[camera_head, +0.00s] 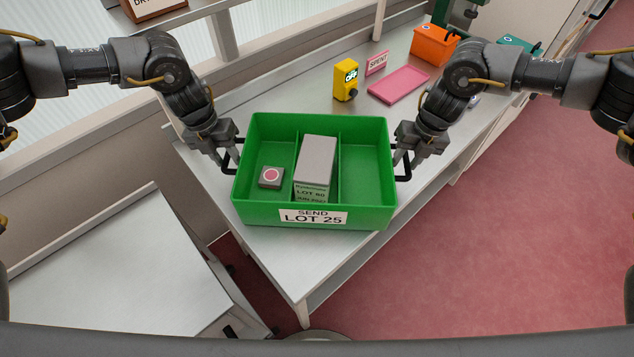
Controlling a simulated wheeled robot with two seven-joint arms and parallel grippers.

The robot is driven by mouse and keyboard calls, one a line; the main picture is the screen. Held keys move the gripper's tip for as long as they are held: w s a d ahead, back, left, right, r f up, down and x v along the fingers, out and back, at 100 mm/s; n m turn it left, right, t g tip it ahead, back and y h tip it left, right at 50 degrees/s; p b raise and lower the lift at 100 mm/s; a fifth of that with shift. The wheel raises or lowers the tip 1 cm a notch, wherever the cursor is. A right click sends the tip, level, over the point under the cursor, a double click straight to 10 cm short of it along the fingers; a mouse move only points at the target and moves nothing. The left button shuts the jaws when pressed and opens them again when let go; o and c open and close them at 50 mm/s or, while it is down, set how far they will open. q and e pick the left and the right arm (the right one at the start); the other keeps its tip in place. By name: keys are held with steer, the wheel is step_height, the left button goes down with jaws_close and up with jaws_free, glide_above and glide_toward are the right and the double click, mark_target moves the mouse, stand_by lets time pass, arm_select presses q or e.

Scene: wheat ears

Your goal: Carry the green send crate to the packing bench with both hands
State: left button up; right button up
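The green send crate (258,213) is in the middle of the head view, in front of me, with a "SEND LOT 25" label on its near wall. It looks level over the near end of a metal bench; I cannot tell whether it touches the bench. It has compartments: a small grey block with a red round mark (271,177) lies in the left one, a grey box labelled LOT 80 (316,165) in the middle one, and the right one is empty. My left gripper (231,158) is at the black left handle, and my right gripper (403,163) is at the black right handle. Both appear closed around the handles.
The metal bench (305,100) runs away to the upper right. On it are a yellow device (346,80), a pink tray (399,85), a "SPENT" sign (376,62) and an orange bin (432,45). A pale-topped surface (120,275) stands at lower left. Red floor (480,250) is open at right.

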steer(key=shift+s+r, duration=0.25)
steer(key=shift+s, duration=0.15)
steer(key=shift+w+f, duration=0.1)
steer(key=shift+w, duration=0.1)
steer(key=shift+s, duration=0.1)
arm_select(q)
step_height(320, 180, up, 12)
steer(key=s+a, duration=0.1)
steer(key=a, duration=0.1)
steer(key=shift+s, duration=0.35)
arm_select(e)
step_height(320, 180, up, 12)
steer(key=d, duration=0.2)
arm_select(q)
steer(key=shift+r, duration=0.1)
